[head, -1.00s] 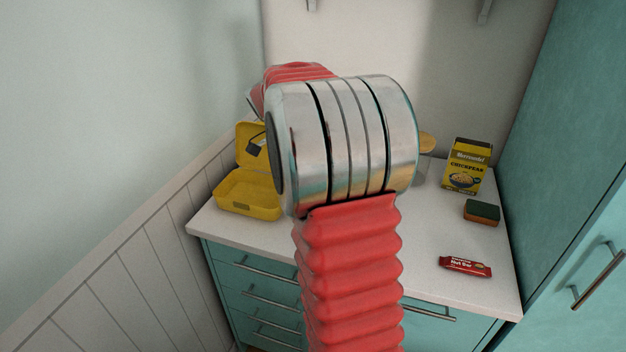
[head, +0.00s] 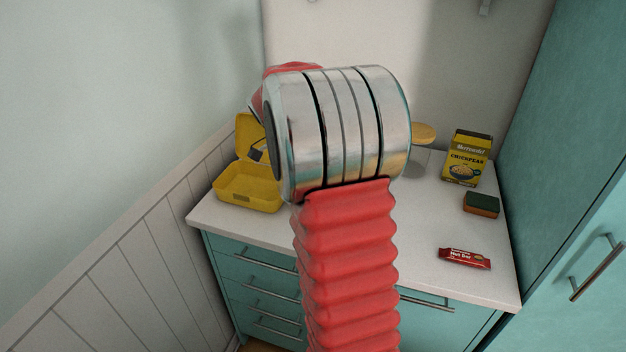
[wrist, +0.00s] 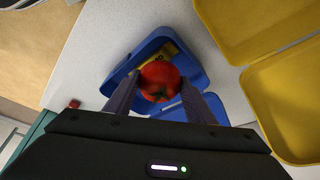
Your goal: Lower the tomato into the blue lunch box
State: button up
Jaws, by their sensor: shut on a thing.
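In the wrist view the red tomato (wrist: 160,80) is held between the two fingers of my gripper (wrist: 160,92), which is shut on it. The blue lunch box (wrist: 118,76) lies open on the counter beyond the tomato, which overlaps it in this view. A yellow item (wrist: 166,52) shows inside the box, partly covered by the tomato. I cannot tell how high the tomato is above the box. In the head view my own arm hides the tomato, the blue box and my fingers.
A yellow lunch box (head: 250,188) stands open at the counter's left, right of the blue one in the wrist view (wrist: 290,95). The front counter (head: 425,230) is clear.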

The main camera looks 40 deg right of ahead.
jog(key=shift+f, duration=0.5)
jog(key=shift+f, duration=1.5)
dwell(1.9)
jog(key=o, duration=1.2)
jog(key=shift+r, duration=0.1)
jog(key=v, duration=1.3)
jog(key=shift+w+a+r, duration=0.1)
jog(key=shift+a+r, duration=0.05)
jog(key=shift+r, duration=0.15)
